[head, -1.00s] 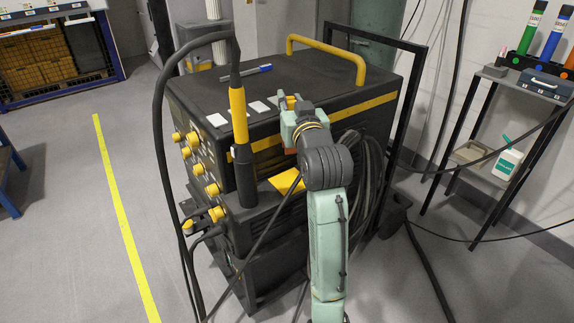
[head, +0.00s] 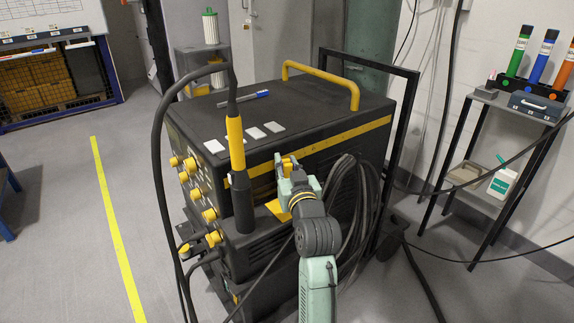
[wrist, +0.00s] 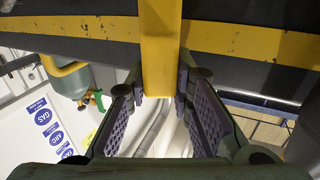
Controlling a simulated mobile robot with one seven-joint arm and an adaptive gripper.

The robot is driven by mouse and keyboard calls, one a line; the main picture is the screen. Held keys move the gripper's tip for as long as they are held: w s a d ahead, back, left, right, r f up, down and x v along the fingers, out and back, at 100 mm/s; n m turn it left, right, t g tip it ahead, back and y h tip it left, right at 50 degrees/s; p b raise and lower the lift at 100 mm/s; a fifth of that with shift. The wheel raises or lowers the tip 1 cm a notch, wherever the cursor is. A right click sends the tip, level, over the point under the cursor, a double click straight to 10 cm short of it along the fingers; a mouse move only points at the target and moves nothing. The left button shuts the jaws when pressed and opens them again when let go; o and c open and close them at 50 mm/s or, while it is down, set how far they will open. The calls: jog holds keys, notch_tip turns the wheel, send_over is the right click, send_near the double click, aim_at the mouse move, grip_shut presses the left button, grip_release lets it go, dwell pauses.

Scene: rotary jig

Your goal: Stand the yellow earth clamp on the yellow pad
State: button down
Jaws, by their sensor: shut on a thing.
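The yellow earth clamp (head: 287,162) is in my gripper (head: 288,173), in front of the side of the dark welding machine. In the wrist view the clamp (wrist: 160,45) is a plain yellow upright shape between the two ribbed fingers of my gripper (wrist: 160,84), which are shut on it. The yellow pad (head: 279,209) lies on the dark ledge low on the machine's side, just below the clamp in the head view. My gripper covers part of it. The clamp is above the pad and apart from it. The pad cannot be made out in the wrist view.
A yellow-and-black torch (head: 236,150) stands upright left of the pad, with a thick cable. Coiled cables (head: 350,205) hang on the right. The welding machine (head: 225,115) has a yellow handle (head: 320,67), and white cards and a pen lie on top.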

jog(key=c, duration=1.9)
grip_release()
jog(key=shift+f, duration=0.2)
jog(key=o, duration=0.5)
jog(key=shift+r, duration=0.15)
jog(key=shift+r, duration=0.2)
jog(key=p+v, duration=0.3)
jog(key=v, duration=0.9)
jog(key=shift+f, duration=0.1)
